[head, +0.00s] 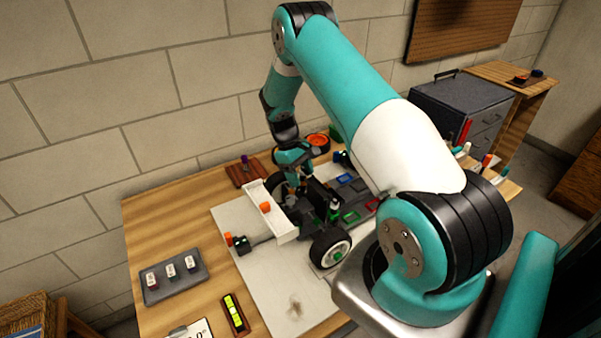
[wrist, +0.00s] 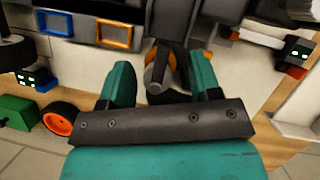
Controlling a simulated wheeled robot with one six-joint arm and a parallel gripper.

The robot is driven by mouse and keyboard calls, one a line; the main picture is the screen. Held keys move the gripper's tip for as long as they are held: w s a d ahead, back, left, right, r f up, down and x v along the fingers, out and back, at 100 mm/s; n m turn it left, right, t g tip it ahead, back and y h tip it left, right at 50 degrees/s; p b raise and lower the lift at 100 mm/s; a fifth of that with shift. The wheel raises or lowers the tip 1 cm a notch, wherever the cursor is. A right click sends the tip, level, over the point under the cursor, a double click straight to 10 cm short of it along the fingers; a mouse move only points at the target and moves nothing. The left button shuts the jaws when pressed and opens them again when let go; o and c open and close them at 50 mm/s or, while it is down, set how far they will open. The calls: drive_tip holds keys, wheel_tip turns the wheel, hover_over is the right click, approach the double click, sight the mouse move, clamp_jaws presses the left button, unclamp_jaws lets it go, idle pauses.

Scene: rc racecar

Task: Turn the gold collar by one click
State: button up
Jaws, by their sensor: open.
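In the wrist view, a gold collar (wrist: 151,57) shows as a dull gold band around a grey rod with a round end, among dark car parts. My gripper (wrist: 162,82) is open, with one teal finger to each side of the rod and collar. Gaps show between the fingers and the rod, and I see no contact. In the head view my gripper (head: 298,183) is down at the racecar (head: 318,222), behind its white wing. The collar cannot be made out there.
The car has a white wing (head: 268,212) and a large wheel (head: 331,249). Blue and orange frames (wrist: 114,34) and an orange-rimmed wheel (wrist: 60,118) lie near my gripper. A grey tray (head: 173,278) and a yellow level (head: 235,314) lie on the wooden bench (head: 150,229).

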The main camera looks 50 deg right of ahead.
drive_tip(key=shift+f, duration=0.15)
drive_tip(key=c, duration=0.9)
idle(0.8)
drive_tip(key=o, duration=0.9)
drive_tip(key=d+b+v, duration=0.1)
drive_tip(key=b+v, duration=0.1)
drive_tip(key=v, duration=1.5)
drive_tip(key=shift+a+r, duration=0.25)
drive_tip(key=shift+a, duration=0.25)
drive_tip(key=shift+w, duration=0.1)
